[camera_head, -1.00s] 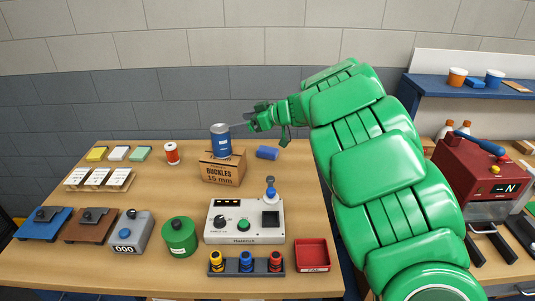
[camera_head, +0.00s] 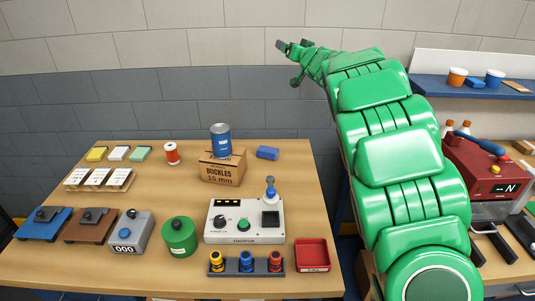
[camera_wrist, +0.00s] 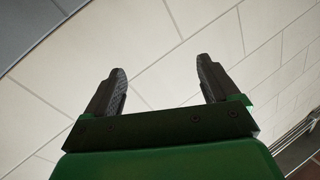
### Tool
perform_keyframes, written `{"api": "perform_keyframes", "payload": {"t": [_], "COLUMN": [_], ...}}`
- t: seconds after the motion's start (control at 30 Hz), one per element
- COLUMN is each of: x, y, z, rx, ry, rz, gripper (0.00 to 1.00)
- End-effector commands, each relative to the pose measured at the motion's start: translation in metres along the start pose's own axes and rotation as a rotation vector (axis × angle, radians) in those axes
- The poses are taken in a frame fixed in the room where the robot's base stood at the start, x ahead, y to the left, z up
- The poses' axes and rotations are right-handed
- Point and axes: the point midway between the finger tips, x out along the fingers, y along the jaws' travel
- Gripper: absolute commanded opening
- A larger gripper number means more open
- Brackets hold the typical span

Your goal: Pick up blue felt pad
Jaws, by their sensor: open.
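A small blue block (camera_head: 267,153), which may be the blue felt pad, lies flat on the wooden table to the right of a cardboard buckles box. Another small blue piece (camera_head: 475,82) lies on the shelf at the right; I cannot tell for sure which of the two is the felt pad. My gripper (camera_head: 281,46) is raised high above the back of the table, against the wall, well apart from both. In the wrist view my gripper (camera_wrist: 160,66) has its fingers spread with nothing between them. Only wall shows beyond them.
A blue can (camera_head: 220,141) stands on the buckles box (camera_head: 222,172). A red and white spool (camera_head: 172,153) stands to its left. A control box (camera_head: 245,224) and a red tray (camera_head: 312,255) are nearer the front. The shelf (camera_head: 430,88) also holds orange and blue cups.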

Motion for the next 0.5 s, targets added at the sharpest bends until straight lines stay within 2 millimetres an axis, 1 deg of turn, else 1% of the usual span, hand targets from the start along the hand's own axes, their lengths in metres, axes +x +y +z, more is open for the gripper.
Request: {"api": "perform_keyframes", "payload": {"t": [0.03, 0.07, 0.1, 0.17, 0.2, 0.23, 0.3, 0.37, 0.4, 0.47, 0.5], "x": [0.001, 0.001, 0.0, -0.003, -0.006, -0.008, -0.014, -0.021, -0.025, -0.031, -0.034], "y": [0.021, 0.035, 0.054, 0.082, 0.1, 0.111, 0.138, 0.159, 0.171, 0.187, 0.195], "z": [-0.01, -0.014, -0.018, -0.021, -0.021, -0.02, -0.015, -0.005, 0.004, 0.02, 0.031], "rx": [0.069, 0.114, 0.177, 0.276, 0.343, 0.394, 0.516, 0.627, 0.7, 0.814, 0.891], "ry": [0.03, 0.046, 0.064, 0.088, 0.099, 0.108, 0.12, 0.123, 0.118, 0.107, 0.098], "rz": [0.065, 0.109, 0.165, 0.248, 0.303, 0.339, 0.425, 0.497, 0.544, 0.609, 0.647], "gripper": [0.88, 0.88, 0.88, 0.88, 0.88, 0.88, 0.88, 0.88, 0.88, 0.88, 0.88]}}
